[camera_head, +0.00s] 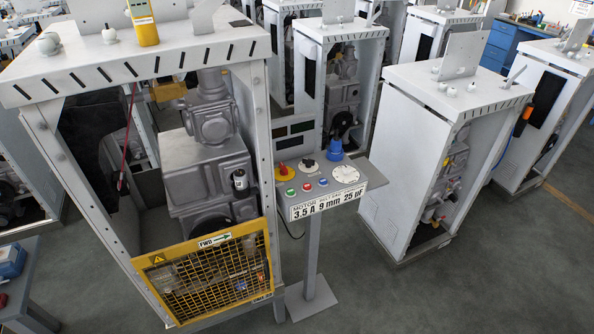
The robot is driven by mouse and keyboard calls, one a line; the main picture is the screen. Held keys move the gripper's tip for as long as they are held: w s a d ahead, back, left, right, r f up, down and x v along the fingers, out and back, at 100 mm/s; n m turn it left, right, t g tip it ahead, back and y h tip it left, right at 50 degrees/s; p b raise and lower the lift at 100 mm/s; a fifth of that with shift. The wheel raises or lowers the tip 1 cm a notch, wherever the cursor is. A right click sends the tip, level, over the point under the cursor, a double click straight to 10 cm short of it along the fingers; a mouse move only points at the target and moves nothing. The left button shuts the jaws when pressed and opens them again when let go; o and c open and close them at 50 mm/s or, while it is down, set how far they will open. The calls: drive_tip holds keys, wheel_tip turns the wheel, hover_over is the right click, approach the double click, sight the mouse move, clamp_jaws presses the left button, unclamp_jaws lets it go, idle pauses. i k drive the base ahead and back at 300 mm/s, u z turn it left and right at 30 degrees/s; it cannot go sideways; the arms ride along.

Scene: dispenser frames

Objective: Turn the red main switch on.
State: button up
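The red main switch (282,169) is a small red knob on a round yellow plate, at the left of the tilted panel of a grey control stand (317,238). Its exact turn position is too small to read. My gripper and arm are not in view. Next to the switch on the panel are a black knob (308,165) on a white plate and a white dial (346,174). Green (291,192), red (307,187) and blue (323,182) buttons sit below. A blue object (335,150) rises behind the panel's top edge.
A grey dispenser frame (262,130) with grey machinery (205,165) and a yellow mesh guard (210,275) stands close at the stand's left. A white cabinet (400,170) stands to the right. The grey floor (400,295) in front right is clear. A table (25,300) shows lower left.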

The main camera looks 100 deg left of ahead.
sight(284, 172)
drive_tip(key=i, duration=0.4)
drive_tip(key=u, duration=4.9)
drive_tip(key=i, duration=0.1)
drive_tip(key=z, duration=3)
drive_tip(key=k, duration=0.15)
drive_tip(key=u, duration=1.65)
drive_tip(key=i, duration=0.15)
drive_tip(key=z, duration=0.1)
